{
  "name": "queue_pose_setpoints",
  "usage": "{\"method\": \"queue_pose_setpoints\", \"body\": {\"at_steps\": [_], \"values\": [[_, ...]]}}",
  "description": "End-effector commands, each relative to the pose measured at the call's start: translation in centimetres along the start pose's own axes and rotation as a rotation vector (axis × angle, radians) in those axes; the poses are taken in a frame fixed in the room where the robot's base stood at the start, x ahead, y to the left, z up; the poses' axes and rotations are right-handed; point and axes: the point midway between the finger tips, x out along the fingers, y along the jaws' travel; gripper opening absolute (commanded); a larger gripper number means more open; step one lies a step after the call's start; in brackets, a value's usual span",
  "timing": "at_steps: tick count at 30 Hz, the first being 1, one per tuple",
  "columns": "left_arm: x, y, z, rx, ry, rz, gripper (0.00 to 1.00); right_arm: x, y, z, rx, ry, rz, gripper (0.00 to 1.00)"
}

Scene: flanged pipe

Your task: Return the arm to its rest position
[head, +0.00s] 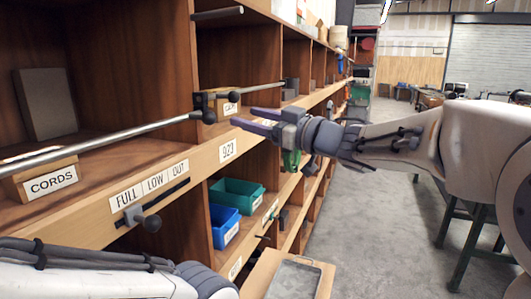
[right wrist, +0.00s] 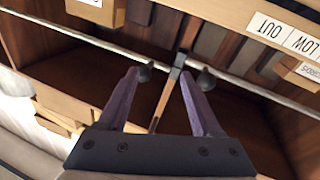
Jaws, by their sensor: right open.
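My right gripper (head: 243,117) reaches in from the right toward the front of the wooden shelf. Its two purple-grey fingers are spread, with nothing held between them; in the right wrist view the open fingers (right wrist: 160,82) point at the shelf front. Two metal rods run along the shelf front, a left rod (head: 110,135) and a right rod (head: 262,89), each with a dark knobbed end near the fingertips. I cannot tell whether the fingers touch either one. Part of my left arm (head: 90,283) lies at the lower left; its gripper is out of view.
The wooden shelf (head: 105,228) fills the left side. It holds a CORDS box (head: 50,183), a green bin (head: 238,193) and a blue bin (head: 224,225). A knob (head: 152,223) sticks out under FULL LOW OUT. The aisle floor (head: 370,235) is clear; a workbench stands right.

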Motion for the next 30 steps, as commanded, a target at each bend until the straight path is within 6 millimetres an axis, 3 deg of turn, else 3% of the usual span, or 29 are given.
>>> {"method": "queue_pose_setpoints", "body": {"at_steps": [4,7,12,15,19,24,30], "values": [[0.8,-0.1,0.1,0.0,0.0,0.0,0.0,-0.7,-0.5,5.8,0.066,-0.183,0.252,0.66],[1.1,-0.1,0.1,0.001,0.0,0.0,0.0,-3.1,-2.3,11.3,0.125,-0.385,0.366,0.66],[1.6,-0.1,0.1,0.001,0.0,0.0,0.0,-9.8,-8.6,20.4,0.225,-0.789,0.416,0.66],[1.9,-0.1,0.1,0.001,0.0,0.0,0.0,-14.4,-13.3,24.4,0.276,-1.015,0.374,0.66],[2.1,-0.2,0.1,0.001,0.0,0.0,0.0,-20.5,-19.5,27.6,0.335,-1.279,0.272,0.66],[2.4,-0.2,0.1,0.001,0.0,0.0,0.0,-26.7,-25.4,29.1,0.389,-1.514,0.127,0.66],[2.4,-0.2,0.1,0.001,0.0,0.0,0.0,-29.4,-27.9,29.1,0.415,-1.613,0.052,0.66]]}}
